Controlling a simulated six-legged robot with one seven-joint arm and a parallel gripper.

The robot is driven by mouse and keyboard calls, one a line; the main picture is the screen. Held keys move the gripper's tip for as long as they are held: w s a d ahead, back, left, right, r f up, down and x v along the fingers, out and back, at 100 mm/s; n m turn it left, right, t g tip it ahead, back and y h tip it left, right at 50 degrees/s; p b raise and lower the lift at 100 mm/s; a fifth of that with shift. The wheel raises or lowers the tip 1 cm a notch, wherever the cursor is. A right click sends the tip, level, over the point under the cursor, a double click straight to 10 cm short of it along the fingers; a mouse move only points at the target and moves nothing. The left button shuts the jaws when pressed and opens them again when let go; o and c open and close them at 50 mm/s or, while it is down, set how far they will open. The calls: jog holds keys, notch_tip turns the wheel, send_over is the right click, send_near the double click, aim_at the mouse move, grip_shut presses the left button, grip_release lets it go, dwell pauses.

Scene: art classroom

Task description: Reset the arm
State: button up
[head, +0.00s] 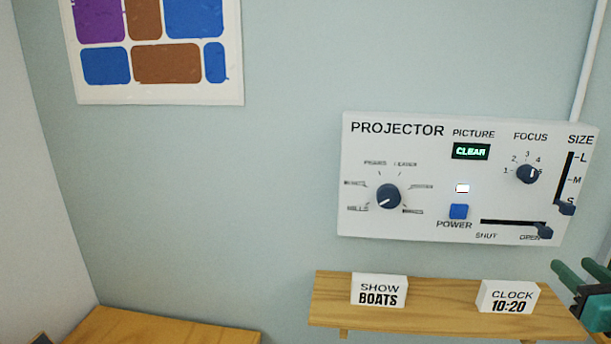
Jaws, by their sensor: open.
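My gripper (582,270) is at the lower right edge of the head view, partly cut off. Its green fingers are apart with nothing between them. It is beside the right end of a wooden shelf (440,318), below the white projector panel (400,225). The panel carries a picture dial (388,196), a focus knob (527,174), a blue power button (459,211), a size slider (566,207) near S and a shutter slider (543,231) at the open end. Its small display (471,151) reads CLEAR.
A card reading SHOW BOATS (379,290) and a card reading CLOCK 10:20 (508,297) stand on the shelf. A wooden surface (150,327) is at lower left. A colour poster (160,97) hangs on the wall at upper left. A white conduit (589,65) runs above the panel.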

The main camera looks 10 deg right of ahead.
jog(key=w+a+f+n+g+y, duration=0.35)
jog(key=a+n, duration=0.35)
jog(key=a, duration=0.3)
jog(key=w+a+f+n+g+y, duration=0.2)
jog(key=a+n+y, duration=0.4)
jog(key=a, duration=0.4)
jog(key=s+a+f+n+g+h, duration=0.2)
jog(key=a+n, duration=0.5)
jog(key=n, duration=0.5)
jog(key=s+a+f+n+g+h, duration=0.3)
jog(key=a+n, duration=0.5)
jog(key=n, duration=0.4)
jog(key=s+f+g, duration=0.1)
jog(key=s, duration=0.1)
jog(key=shift+s+a+f+n, duration=0.25)
jog(key=shift+s+n, duration=0.1)
jog(key=shift+n, duration=0.05)
jog(key=shift+d+h, duration=0.15)
jog(key=shift+h, duration=0.1)
